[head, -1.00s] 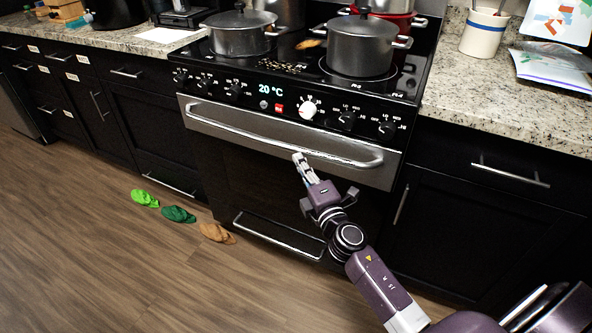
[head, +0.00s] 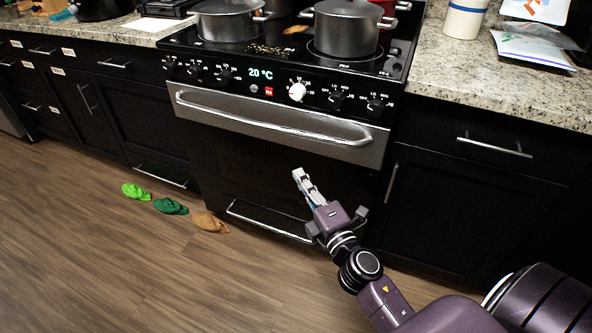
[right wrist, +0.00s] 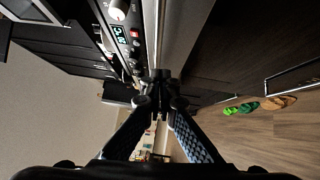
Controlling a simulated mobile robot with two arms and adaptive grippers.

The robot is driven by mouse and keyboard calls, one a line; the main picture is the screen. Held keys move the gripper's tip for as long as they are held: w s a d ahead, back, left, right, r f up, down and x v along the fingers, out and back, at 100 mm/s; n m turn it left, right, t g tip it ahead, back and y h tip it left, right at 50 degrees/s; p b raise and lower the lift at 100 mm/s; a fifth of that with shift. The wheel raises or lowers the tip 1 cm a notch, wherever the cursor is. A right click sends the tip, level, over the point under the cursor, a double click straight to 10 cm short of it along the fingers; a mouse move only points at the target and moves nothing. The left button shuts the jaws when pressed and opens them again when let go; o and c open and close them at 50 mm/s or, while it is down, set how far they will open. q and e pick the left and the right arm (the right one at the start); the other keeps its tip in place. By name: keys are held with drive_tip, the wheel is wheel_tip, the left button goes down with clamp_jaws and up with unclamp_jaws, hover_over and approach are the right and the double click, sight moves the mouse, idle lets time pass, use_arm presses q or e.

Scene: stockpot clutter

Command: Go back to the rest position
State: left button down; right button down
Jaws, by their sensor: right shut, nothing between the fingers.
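My right gripper (head: 303,180) is in front of the dark oven door in the head view, below the oven handle and apart from it. It is shut with nothing between its fingers. In the right wrist view its two fingers (right wrist: 161,84) meet at the tips, with the stove front to the left and the floor to the right. My left gripper is not in view.
The stove (head: 320,90) carries a pot on the left (head: 229,20) and one on the right (head: 346,28). The oven handle (head: 270,118) juts out. Green, dark green and brown cloth-like items (head: 170,206) lie on the floor. Open floor (head: 90,260) spreads left.

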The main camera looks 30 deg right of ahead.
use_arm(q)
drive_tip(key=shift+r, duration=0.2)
use_arm(e)
drive_tip(key=shift+s, duration=0.35)
